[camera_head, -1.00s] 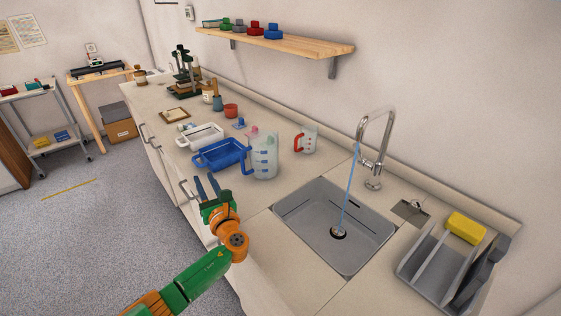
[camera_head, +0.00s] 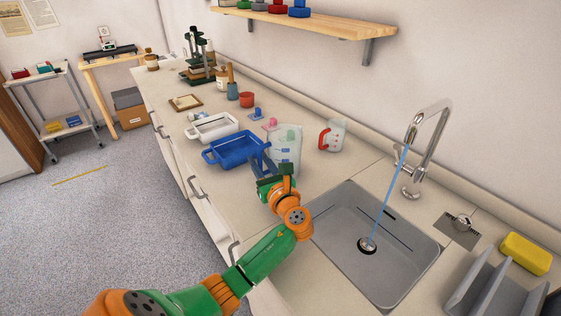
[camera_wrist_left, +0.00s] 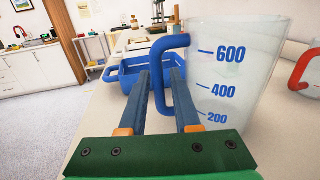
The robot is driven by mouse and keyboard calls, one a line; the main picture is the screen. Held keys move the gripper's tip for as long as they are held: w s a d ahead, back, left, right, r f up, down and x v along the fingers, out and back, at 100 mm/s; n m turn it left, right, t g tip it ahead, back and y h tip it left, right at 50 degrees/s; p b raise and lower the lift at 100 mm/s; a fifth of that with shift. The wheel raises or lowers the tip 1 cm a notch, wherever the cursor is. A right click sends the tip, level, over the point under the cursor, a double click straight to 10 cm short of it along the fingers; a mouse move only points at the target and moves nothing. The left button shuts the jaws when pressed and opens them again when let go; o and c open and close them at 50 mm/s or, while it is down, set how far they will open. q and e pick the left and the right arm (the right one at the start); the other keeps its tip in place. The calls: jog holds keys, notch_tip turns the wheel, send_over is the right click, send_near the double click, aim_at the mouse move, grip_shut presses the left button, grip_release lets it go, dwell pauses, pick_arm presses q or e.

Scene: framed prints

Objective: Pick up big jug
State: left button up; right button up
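The big jug (camera_head: 287,145) is clear, with a blue handle and blue measuring marks, and stands upright on the counter beside the sink. In the left wrist view the jug (camera_wrist_left: 235,65) fills the right side, its handle (camera_wrist_left: 168,42) facing my gripper. My left gripper (camera_head: 263,167) is low at the jug's handle side. In the left wrist view its fingers (camera_wrist_left: 160,73) are apart with nothing clamped. The handle's upright bar shows just ahead of the fingertips, partly hidden by the right finger; I cannot tell whether they touch. My right gripper is out of view.
A blue tray (camera_head: 213,157) lies left of the jug, with a white tray (camera_head: 200,133) behind it. A smaller red-handled jug (camera_head: 337,133) stands near the wall. The sink (camera_head: 345,246) with running tap (camera_head: 432,135) is to the right.

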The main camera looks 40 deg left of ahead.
pick_arm(q)
jog(key=b+x, duration=0.1)
jog(key=x, duration=0.1)
jog(key=shift+w+a+f, duration=0.15)
jog(key=shift+a+f, duration=0.05)
jog(key=shift+a, duration=0.15)
jog(key=shift+w+a+r, duration=0.1)
jog(key=shift+a, duration=0.05)
jog(key=shift+r, duration=0.1)
grip_shut()
dwell(0.8)
